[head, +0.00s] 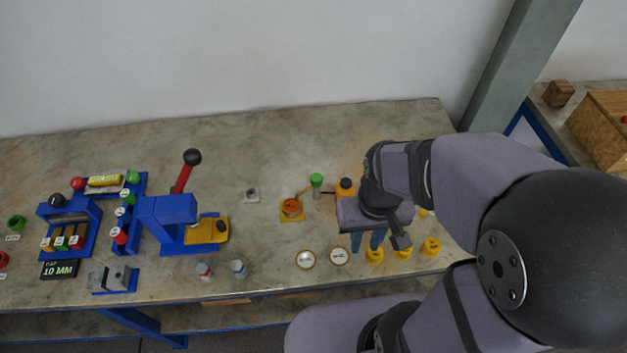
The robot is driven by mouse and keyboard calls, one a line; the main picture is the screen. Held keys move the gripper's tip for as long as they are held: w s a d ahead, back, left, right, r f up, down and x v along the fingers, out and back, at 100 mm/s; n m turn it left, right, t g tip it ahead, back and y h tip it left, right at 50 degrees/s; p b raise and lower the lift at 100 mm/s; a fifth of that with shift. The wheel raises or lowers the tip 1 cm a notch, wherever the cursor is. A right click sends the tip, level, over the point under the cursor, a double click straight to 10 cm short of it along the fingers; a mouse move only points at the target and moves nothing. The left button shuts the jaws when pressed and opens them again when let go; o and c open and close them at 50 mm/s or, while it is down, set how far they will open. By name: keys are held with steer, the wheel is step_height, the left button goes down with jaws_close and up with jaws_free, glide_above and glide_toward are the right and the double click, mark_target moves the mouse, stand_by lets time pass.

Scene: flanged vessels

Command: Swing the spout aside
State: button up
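A thin dark bar (326,192), which looks like the spout, runs sideways near a black-topped orange vessel (346,188). Its left end is close to an orange-red round piece (291,207) on a yellow base. A green-capped tube (316,181) stands by the bar. My gripper (367,243) points down in front and to the right of the bar, apart from it. Its two blue fingers are spread with a gap between them, and I see nothing held. My gripper and wrist hide part of the area around the orange vessel.
Two white-topped round pieces (322,258) and several yellow flanged vessels (431,246) line the front edge near my gripper. A blue press with a red lever (182,177) and blue racks stand left. The table (270,140) is clear at the back.

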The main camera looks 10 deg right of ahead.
steer(key=o, duration=0.5)
steer(key=s+f+b, duration=0.1)
steer(key=f, duration=0.1)
steer(key=f+g+b, duration=0.1)
steer(key=f, duration=0.1)
steer(key=s+a+f+g, duration=0.1)
steer(key=f, duration=0.2)
steer(key=shift+s+n+b, duration=0.3)
steer(key=shift+b, duration=0.1)
steer(key=shift+c, duration=0.2)
steer(key=m+t+b, duration=0.3)
glide_above(317, 177)
steer(key=w, duration=0.1)
steer(key=shift+w+a+f, duration=0.15)
steer(key=shift+w, duration=0.05)
steer(key=shift+s+r+m+g, duration=0.2)
steer(key=shift+s+m, duration=0.1)
steer(key=shift+m, duration=0.25)
steer(key=shift+s+r+m+g, duration=0.15)
steer(key=shift+s+m+g, duration=0.1)
steer(key=shift+m, duration=0.3)
steer(key=shift+s+m, duration=0.15)
steer(key=shift+m, duration=0.35)
steer(key=shift+f+p, duration=1.2)
steer(key=shift+f, duration=2.5)
